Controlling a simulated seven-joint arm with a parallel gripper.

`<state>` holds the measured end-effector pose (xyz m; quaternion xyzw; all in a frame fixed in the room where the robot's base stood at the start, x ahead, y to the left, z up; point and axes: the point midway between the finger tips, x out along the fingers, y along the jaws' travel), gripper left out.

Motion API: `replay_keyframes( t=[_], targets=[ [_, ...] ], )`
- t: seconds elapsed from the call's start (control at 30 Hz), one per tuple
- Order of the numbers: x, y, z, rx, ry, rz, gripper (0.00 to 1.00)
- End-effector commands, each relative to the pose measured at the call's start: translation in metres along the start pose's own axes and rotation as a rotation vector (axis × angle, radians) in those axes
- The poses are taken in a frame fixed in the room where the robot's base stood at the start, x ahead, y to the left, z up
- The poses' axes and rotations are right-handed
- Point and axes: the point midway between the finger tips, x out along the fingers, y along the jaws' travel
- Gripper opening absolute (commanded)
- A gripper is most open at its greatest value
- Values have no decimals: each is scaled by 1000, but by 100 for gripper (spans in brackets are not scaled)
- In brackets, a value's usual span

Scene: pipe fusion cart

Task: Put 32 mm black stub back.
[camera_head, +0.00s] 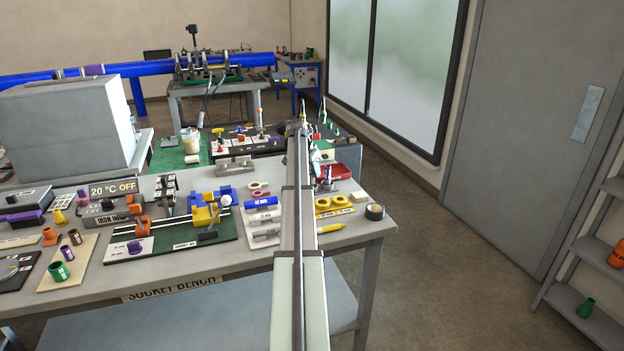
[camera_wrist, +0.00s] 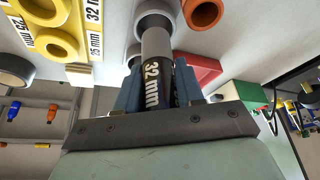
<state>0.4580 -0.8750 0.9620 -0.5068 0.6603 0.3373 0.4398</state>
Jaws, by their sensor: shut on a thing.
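The 32 mm stub (camera_wrist: 157,84) is in my gripper (camera_wrist: 158,92) in the wrist view. It shows a dark side with white "32 mm" lettering and a plain grey section toward its far end. The two blue-grey fingers are shut on it from either side. Its far end lines up with a grey round piece with a hole (camera_wrist: 155,14); I cannot tell whether it touches or enters it. An orange ring-shaped piece (camera_wrist: 204,12) is just right of that.
A red tray (camera_head: 333,172) lies right of my arm, with yellow ring pieces (camera_head: 336,205) nearer on the bench. A tape roll (camera_head: 375,211) sits by the bench's right edge. A green board with a yellow and blue clamp (camera_head: 205,208) stands left.

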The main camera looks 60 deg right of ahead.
Motion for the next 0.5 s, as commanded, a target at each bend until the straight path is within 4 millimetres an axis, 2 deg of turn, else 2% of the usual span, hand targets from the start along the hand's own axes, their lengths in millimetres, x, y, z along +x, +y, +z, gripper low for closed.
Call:
replay_keyframes(
  t=[0.3,0.5],
  targets=[
    [31,0,13,0,0,0,0],
    [33,0,14,0,0,0,0]
  ],
)
